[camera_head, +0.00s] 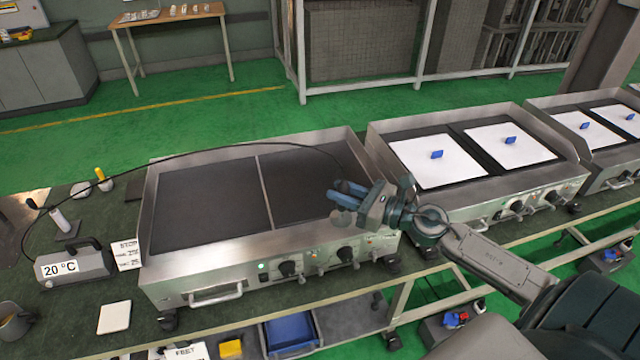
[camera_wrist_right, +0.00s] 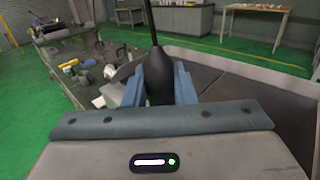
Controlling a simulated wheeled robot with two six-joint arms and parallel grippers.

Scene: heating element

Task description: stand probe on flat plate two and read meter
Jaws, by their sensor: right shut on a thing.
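My right gripper (camera_head: 347,194) is over the right half of the near griddle, its blue fingers shut on the probe. In the right wrist view, the probe (camera_wrist_right: 157,75) is a black handle standing between the fingers (camera_wrist_right: 158,88), with a cable rising from its top. Its tip is hidden, so I cannot tell whether it touches the plate. The griddle has two dark flat plates, a left one (camera_head: 205,205) and a right one (camera_head: 290,180), split by a metal strip. The meter (camera_head: 75,265) reads 20 °C at the left. My left gripper is out of view.
A black cable (camera_head: 200,153) arches across the griddle from the left. A sign (camera_head: 127,254) leans between meter and griddle. A white tile (camera_head: 114,317) and a mug (camera_head: 12,322) lie in front. Another griddle with white sheets (camera_head: 440,165) stands at the right. A green light (camera_head: 262,268) shows on the near griddle.

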